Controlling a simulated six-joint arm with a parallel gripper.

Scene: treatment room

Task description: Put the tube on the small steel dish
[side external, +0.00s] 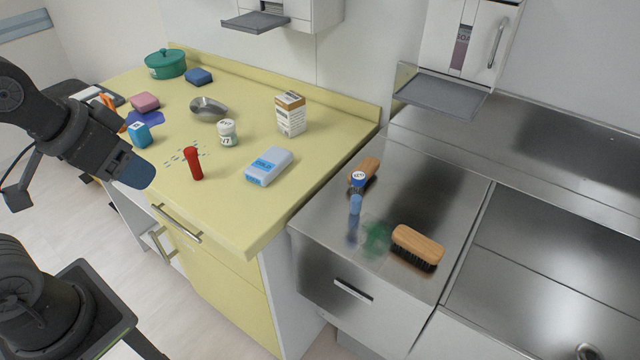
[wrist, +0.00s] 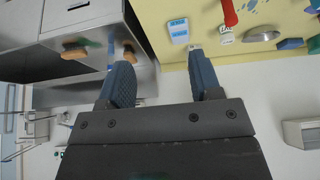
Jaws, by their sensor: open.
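A small shiny steel dish (side external: 208,108) sits farther back on the same counter, apart from the tube. The dish shows in the wrist view (wrist: 262,36) too. My gripper (side external: 137,171) is at the left in the side external view, seemingly in front of the counter. In the wrist view, its two blue fingers (wrist: 160,66) are spread wide with nothing between them.
A carton (side external: 290,114) stands behind. Bare yellow surface lies between pack and carton.

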